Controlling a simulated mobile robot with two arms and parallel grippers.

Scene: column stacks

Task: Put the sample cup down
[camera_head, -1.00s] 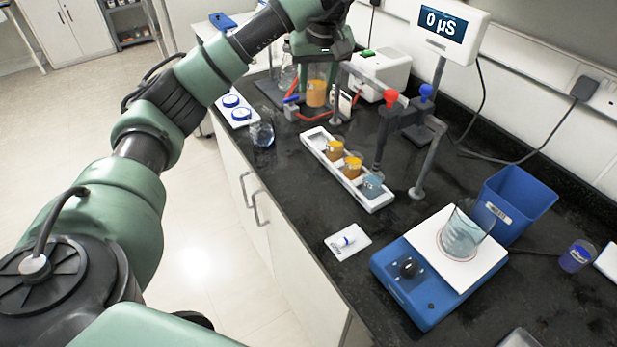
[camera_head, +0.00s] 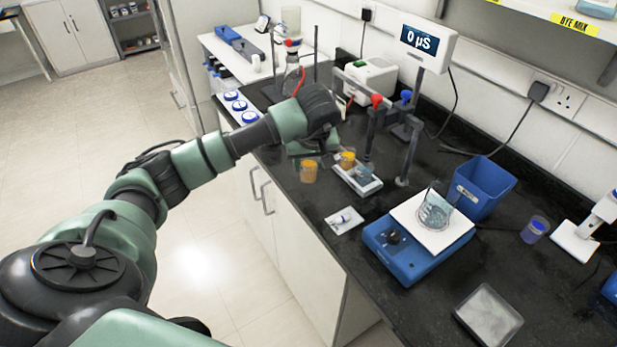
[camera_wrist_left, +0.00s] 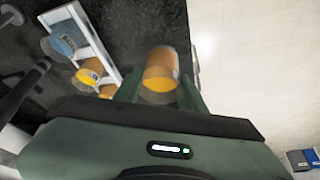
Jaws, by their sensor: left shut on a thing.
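The sample cup (camera_head: 309,172) is a clear cup with orange content. My left gripper (camera_head: 305,158) is shut on it, above the black bench near its front edge, left of the white rack (camera_head: 343,170). The left wrist view shows the cup (camera_wrist_left: 160,72) upright between the green fingers. I cannot tell whether its base touches the bench. The rack holds an orange cup (camera_head: 347,159) and a blue cup (camera_head: 363,174); another orange one (camera_wrist_left: 107,90) shows in the wrist view. My arm hides part of the rack in the head view. My right gripper is not in view.
A clamp stand (camera_head: 408,150) rises behind the rack. Bare bench lies around the cup.

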